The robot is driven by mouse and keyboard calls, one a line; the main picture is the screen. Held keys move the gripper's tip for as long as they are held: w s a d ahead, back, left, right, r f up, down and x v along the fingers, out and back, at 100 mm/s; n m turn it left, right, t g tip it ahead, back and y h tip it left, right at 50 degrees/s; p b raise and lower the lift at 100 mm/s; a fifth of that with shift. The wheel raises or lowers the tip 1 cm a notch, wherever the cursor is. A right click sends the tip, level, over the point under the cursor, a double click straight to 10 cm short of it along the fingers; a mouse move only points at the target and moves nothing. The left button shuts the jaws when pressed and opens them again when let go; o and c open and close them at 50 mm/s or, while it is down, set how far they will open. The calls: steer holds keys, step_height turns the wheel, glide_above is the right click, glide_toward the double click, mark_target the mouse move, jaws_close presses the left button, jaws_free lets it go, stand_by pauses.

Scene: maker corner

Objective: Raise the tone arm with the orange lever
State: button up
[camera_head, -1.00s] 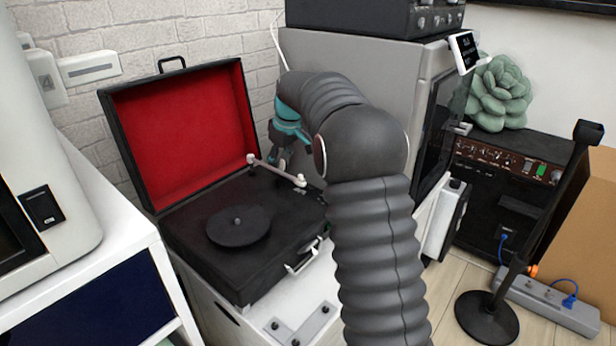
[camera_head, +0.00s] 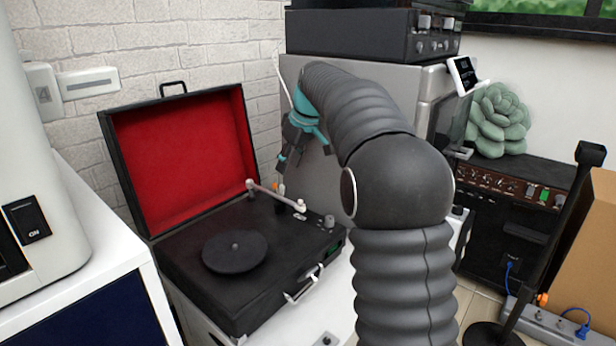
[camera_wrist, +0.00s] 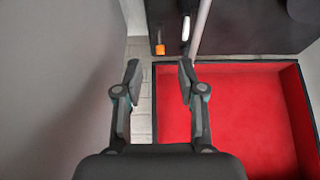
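A black record player case (camera_head: 215,290) stands open, its lid lined in red (camera_head: 185,150). The pale tone arm (camera_head: 277,194) runs along the deck's right rear, beside the round platter (camera_head: 235,252). The small orange lever (camera_head: 275,187) shows just behind the tone arm. In the wrist view the orange lever (camera_wrist: 160,50) lies ahead of the fingertips, with the tone arm (camera_wrist: 201,25) to its right. My gripper (camera_head: 301,160) hangs above the rear of the deck. In the wrist view my gripper (camera_wrist: 159,72) is open and empty, its fingers apart from the lever.
A grey cabinet (camera_head: 312,180) stands close behind and right of my gripper, and also fills the left of the wrist view. The open lid borders the deck on the left. A dark knob (camera_head: 329,221) and a front latch (camera_head: 303,287) are on the case.

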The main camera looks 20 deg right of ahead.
steer(key=s+a+r+m+p, duration=0.1)
steer(key=s+r+m+p, duration=0.1)
steer(key=s, duration=0.9)
steer(key=s+r+m+t+h+p, duration=0.1)
steer(key=s+r, duration=0.3)
steer(key=s, duration=0.7)
steer(key=shift+s+a+m+p, duration=0.2)
steer(key=shift+a+m+p, duration=0.2)
steer(key=shift+w, duration=0.1)
steer(key=s+f+m+p, duration=0.1)
steer(key=s+f, duration=0.3)
steer(key=s, duration=0.5)
steer(key=s+f+m+t+h+p, duration=0.1)
steer(key=s+f+m, duration=0.1)
steer(key=s+f, duration=0.3)
steer(key=shift+s+a+p, duration=0.15)
steer(key=shift+s+p, duration=0.2)
steer(key=shift+s, duration=1.7)
steer(key=shift+f, duration=0.1)
